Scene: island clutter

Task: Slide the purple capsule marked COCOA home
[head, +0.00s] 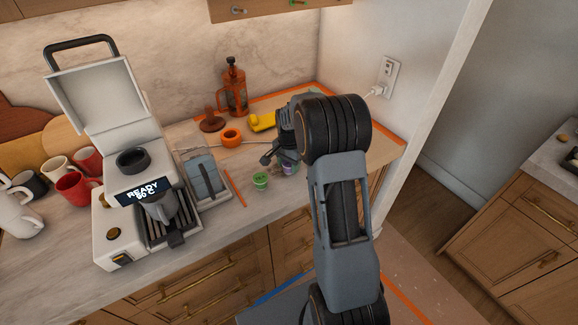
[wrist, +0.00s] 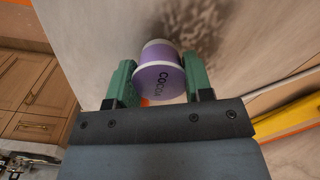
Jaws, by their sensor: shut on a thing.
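The purple capsule (wrist: 159,83) marked COCOA is between the two green fingers of my gripper (wrist: 160,84) in the wrist view, and the fingers are shut on it. In the head view my gripper (head: 281,157) is over the right part of the counter, and the capsule (head: 288,168) shows partly below it. The white coffee machine (head: 114,195) stands at the left with its lid raised. Its dark round capsule holder (head: 132,159) shows on top, and its display reads READY. I cannot tell whether the capsule touches the counter.
A green capsule (head: 261,180) sits just left of my gripper. An orange ring-shaped thing (head: 231,136), a yellow thing (head: 262,121) and an orange French press (head: 233,88) stand behind. Several mugs crowd the far left.

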